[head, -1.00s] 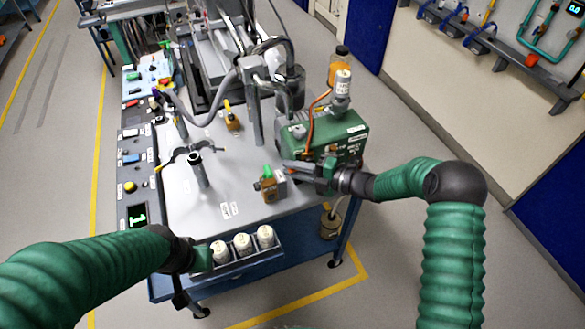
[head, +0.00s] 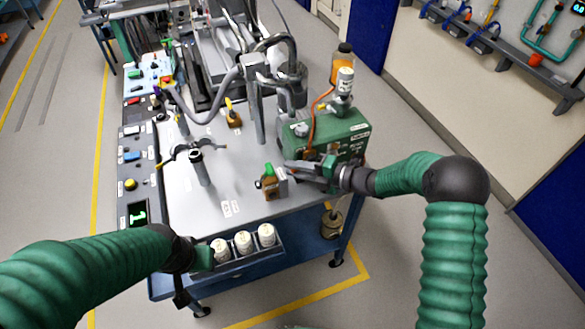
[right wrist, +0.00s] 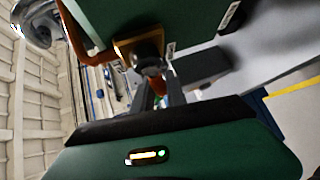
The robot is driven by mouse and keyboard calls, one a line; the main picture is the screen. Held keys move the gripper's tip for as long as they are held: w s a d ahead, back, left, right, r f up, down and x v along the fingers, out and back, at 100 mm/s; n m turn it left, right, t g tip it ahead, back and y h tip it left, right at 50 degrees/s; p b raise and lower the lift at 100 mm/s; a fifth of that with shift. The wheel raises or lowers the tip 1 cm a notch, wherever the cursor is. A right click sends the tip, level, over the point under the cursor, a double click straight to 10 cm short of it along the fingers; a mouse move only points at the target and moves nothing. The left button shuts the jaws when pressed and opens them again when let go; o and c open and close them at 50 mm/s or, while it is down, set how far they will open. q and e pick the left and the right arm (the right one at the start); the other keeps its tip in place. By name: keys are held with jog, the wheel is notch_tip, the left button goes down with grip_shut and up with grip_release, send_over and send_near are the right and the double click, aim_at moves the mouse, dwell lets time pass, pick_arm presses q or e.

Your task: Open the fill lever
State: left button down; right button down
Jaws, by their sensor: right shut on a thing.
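The green box (head: 345,132) stands at the right side of the cart top, with an amber bottle above it. In the right wrist view, a dark round fitting on a brass-coloured plate (right wrist: 128,48) sits on the box, with an orange-red lever tip (right wrist: 157,84) below it. My right gripper (head: 292,168) is shut on this lever; its fingers (right wrist: 158,92) lie on both sides of the tip. In the head view the fingers hide the lever. My left gripper (head: 207,257) is beside the white-capped bottles; its jaws are not clear.
White-capped bottles (head: 244,241) sit in a front rack. A grey clamp stand (head: 200,167) is left of centre.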

jog(key=shift+w+d+f+n+h+b, duration=0.1)
jog(key=shift+d+f+n+h+b, duration=0.15)
jog(key=shift+f+n+h+b, duration=0.25)
jog(key=shift+w+d+f+n+h+b, duration=0.1)
jog(key=shift+d+f+n+h+b, duration=0.15)
jog(key=shift+h, duration=0.45)
jog(key=shift+w+d+f+n+h+b, duration=0.1)
jog(key=shift+d+f+n+h+b, duration=0.2)
jog(key=shift+n+h+b, duration=0.5)
jog(key=shift+p, duration=0.3)
jog(key=c, duration=1.6)
grip_release()
jog(key=shift+o, duration=1.1)
jog(key=shift+d, duration=0.1)
jog(key=shift+o, duration=0.2)
jog(key=shift+d, duration=0.1)
